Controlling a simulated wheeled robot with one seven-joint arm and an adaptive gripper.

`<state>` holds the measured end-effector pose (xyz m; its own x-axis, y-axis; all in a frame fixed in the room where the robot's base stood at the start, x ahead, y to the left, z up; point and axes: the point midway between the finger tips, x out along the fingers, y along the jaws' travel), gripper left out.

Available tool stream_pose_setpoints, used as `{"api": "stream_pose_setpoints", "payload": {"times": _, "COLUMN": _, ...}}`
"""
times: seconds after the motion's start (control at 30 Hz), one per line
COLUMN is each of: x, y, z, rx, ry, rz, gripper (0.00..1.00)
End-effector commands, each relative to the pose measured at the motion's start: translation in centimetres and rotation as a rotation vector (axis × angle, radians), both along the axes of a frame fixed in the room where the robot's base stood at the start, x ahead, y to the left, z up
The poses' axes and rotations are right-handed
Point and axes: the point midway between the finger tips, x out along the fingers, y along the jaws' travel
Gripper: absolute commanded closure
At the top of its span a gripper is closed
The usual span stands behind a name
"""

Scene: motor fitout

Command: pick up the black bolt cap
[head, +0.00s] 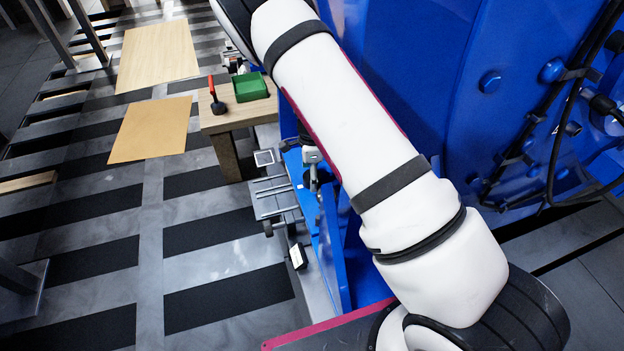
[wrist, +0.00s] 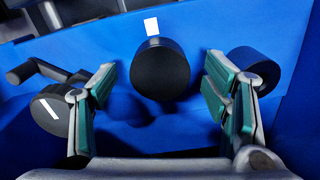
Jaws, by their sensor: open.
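In the wrist view a round black cap (wrist: 160,72) with a white mark above it stands out from a blue surface. My gripper (wrist: 160,88) is open around it, with one green-padded finger to its left and one to its right. Gaps show between the cap and both fingers. A second dark round piece (wrist: 253,68) sits behind the right finger, and another with a white mark (wrist: 50,113) sits behind the left finger. I cannot tell which of these is the bolt cap of the task. In the head view my arm hides the gripper and the caps.
A large blue motor housing (head: 420,70) fills the right of the head view. A wooden table (head: 238,118) holds a green bin (head: 250,87) and a red-handled tool (head: 215,95). A dark handle-like bar (wrist: 40,68) lies left of my gripper.

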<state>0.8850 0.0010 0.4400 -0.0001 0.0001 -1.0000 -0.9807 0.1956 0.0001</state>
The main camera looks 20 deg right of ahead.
Motion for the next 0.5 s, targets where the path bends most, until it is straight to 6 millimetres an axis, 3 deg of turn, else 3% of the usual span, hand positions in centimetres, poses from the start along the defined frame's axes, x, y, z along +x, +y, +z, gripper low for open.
{"api": "stream_pose_setpoints", "payload": {"times": 0.07, "x": 0.01, "y": 0.01, "z": 0.06, "rx": 0.0, "ry": 0.0, "rz": 0.0, "gripper": 0.33}}
{"api": "stream_pose_setpoints", "payload": {"times": 0.23, "x": 0.0, "y": 0.02, "z": 0.07, "rx": 0.0, "ry": 0.0, "rz": 0.0, "gripper": 0.72}}
{"api": "stream_pose_setpoints", "payload": {"times": 0.5, "x": -0.01, "y": 0.02, "z": 0.06, "rx": 0.0, "ry": 0.0, "rz": 0.001, "gripper": 0.74}}
